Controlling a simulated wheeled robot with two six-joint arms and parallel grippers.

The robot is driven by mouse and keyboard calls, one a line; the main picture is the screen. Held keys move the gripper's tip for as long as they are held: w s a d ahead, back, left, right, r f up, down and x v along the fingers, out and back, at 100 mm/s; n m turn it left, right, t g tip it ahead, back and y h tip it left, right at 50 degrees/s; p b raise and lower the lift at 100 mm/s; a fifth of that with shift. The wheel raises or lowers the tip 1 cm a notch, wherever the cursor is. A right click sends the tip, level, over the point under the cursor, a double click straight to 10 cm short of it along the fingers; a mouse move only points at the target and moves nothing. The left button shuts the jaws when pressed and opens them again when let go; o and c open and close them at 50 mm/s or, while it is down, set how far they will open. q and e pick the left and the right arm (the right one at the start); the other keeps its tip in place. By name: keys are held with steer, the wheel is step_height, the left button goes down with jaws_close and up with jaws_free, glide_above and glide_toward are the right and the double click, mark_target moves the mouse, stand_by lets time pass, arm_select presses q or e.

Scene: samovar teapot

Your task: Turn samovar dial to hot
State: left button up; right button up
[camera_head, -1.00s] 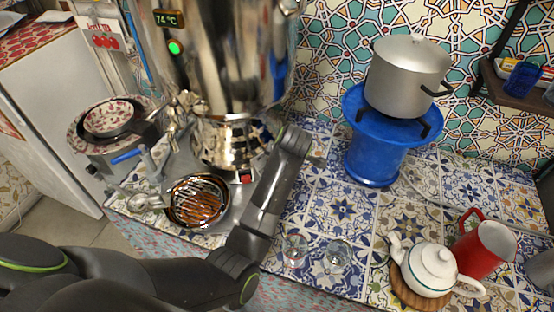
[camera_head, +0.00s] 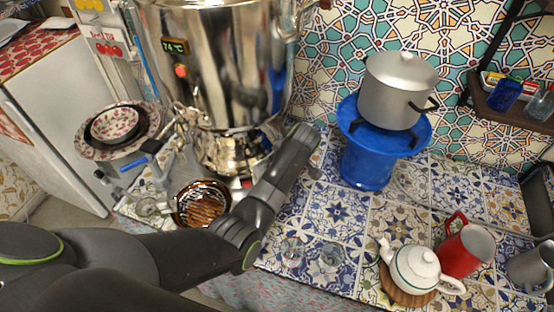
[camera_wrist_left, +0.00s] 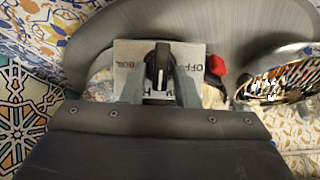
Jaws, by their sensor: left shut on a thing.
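The big steel samovar (camera_head: 228,65) stands at the upper left in the head view. Its display (camera_head: 174,46) reads 74 °C, with a red light (camera_head: 181,71) below it. In the left wrist view the black dial knob (camera_wrist_left: 160,62) sits on a pale plate (camera_wrist_left: 190,53) with OFF at right and a BOIL label at left. A label at the bottom, starting with H, is partly hidden. My left gripper (camera_wrist_left: 159,91) has its fingers on both sides of the knob and is shut on it. In the head view my left arm hides the dial. My right gripper is not in view.
A red switch (camera_wrist_left: 217,66) sits right of the dial plate. A drip tray with a grille (camera_head: 203,203) lies beside my arm. A silver pot (camera_head: 398,90) on a blue stand, a white teapot (camera_head: 415,267), a red jug (camera_head: 466,249) and two small glasses occupy the tiled counter to the right.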

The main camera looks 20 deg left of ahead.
arm_select(q)
steer(key=shift+w+m+g+y, duration=0.15)
steer(key=shift+m+g+y, duration=0.15)
steer(key=shift+m+g, duration=0.5)
steer(key=shift+w+d+f+m+y, duration=0.1)
steer(key=shift+m+y, duration=0.1)
steer(key=shift+m, duration=0.4)
steer(key=shift+d+f+m+y, duration=0.1)
steer(key=shift+m+y, duration=0.1)
steer(key=shift+m, duration=0.4)
steer(key=o, duration=0.6)
steer(key=shift+a, duration=0.1)
steer(key=shift+o, duration=0.2)
steer(key=shift+w, duration=0.1)
steer(key=shift+r, duration=0.1)
